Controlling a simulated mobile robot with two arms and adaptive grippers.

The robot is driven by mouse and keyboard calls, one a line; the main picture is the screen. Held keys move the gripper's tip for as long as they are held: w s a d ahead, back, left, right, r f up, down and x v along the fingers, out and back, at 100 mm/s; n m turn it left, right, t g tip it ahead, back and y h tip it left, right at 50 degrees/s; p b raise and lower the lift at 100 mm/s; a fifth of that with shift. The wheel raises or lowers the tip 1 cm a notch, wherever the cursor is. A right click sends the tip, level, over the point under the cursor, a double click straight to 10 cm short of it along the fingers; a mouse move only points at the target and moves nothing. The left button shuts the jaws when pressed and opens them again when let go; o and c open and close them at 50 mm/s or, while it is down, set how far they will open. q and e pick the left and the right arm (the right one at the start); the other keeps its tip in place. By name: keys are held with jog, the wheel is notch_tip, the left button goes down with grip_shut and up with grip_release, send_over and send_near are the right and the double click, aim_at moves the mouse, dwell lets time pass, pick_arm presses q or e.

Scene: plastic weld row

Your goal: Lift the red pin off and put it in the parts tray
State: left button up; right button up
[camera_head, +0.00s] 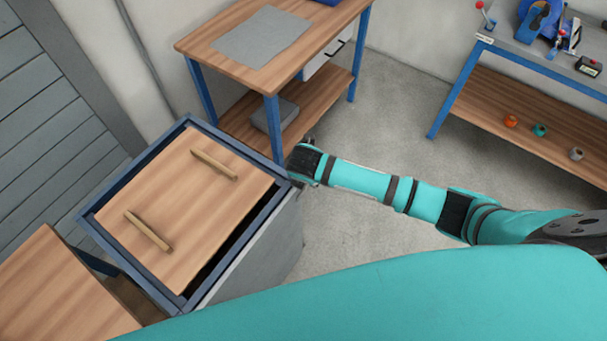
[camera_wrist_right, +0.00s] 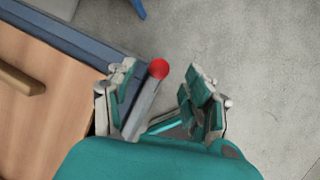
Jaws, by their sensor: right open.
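The red pin shows as a round red knob (camera_wrist_right: 158,68) in the right wrist view, at the upper end of a grey bar (camera_wrist_right: 146,102) beside the edge of a blue-framed box. My right gripper (camera_wrist_right: 160,92) is open, with the pin between its fingers, nearer the left finger. Whether a finger touches it I cannot tell. In the head view my right gripper (camera_head: 303,158) is at the right corner of the box, and the pin cannot be made out there. No parts tray can be identified for sure. My left gripper is not in view.
The blue-framed box (camera_head: 130,252) has a wooden lid (camera_head: 190,215) with two wooden handles. A wooden bench (camera_head: 210,40) with a grey mat (camera_head: 262,37) stands behind. A grey object (camera_head: 275,115) lies on its lower shelf. Another bench (camera_head: 535,125) is right; floor between is clear.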

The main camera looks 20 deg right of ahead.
jog(key=shift+x, duration=1.45)
jog(key=shift+s, duration=0.1)
grip_shut()
